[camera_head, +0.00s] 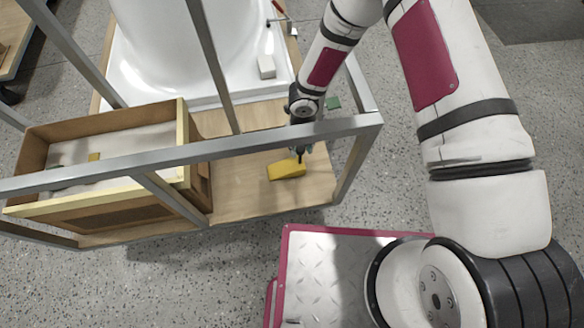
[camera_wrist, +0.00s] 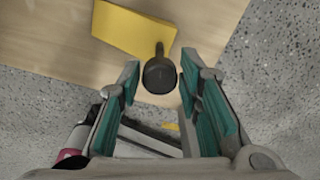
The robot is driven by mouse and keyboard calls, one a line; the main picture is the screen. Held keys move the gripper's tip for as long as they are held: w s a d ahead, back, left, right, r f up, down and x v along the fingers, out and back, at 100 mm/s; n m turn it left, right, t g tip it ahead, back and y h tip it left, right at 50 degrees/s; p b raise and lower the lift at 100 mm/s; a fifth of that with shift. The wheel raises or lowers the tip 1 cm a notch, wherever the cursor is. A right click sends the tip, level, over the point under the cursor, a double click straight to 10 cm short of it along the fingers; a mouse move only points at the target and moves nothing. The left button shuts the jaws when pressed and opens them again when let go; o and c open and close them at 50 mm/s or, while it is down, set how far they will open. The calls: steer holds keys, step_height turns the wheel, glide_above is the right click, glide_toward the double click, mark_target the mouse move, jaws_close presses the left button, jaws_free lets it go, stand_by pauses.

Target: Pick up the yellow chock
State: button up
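The yellow chock (camera_head: 287,170) lies on the wooden board near its front right part. In the wrist view the chock (camera_wrist: 128,30) is at the top, with a dark stem ending in a round black knob (camera_wrist: 160,76). My gripper (camera_head: 301,150) is low over the chock's right end. In the wrist view my gripper (camera_wrist: 160,64) is open, its teal-padded fingers on either side of the knob, with gaps at both sides. In the head view the fingertips and knob are small and partly hidden.
A grey metal frame (camera_head: 270,136) crosses in front of the board. A wooden box (camera_head: 182,150) stands at left. Behind are a white tub shell (camera_head: 135,75), a white block (camera_head: 266,67) and a green block (camera_head: 333,103). The board (camera_head: 245,200) is bare left of the chock.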

steer(key=b, duration=0.3)
glide_above(289, 168)
steer(key=w+d, duration=0.2)
steer(key=d, duration=0.1)
steer(key=shift+d+f, duration=0.2)
steer(key=shift+f, duration=2.75)
steer(key=shift+r, duration=0.1)
jaws_close()
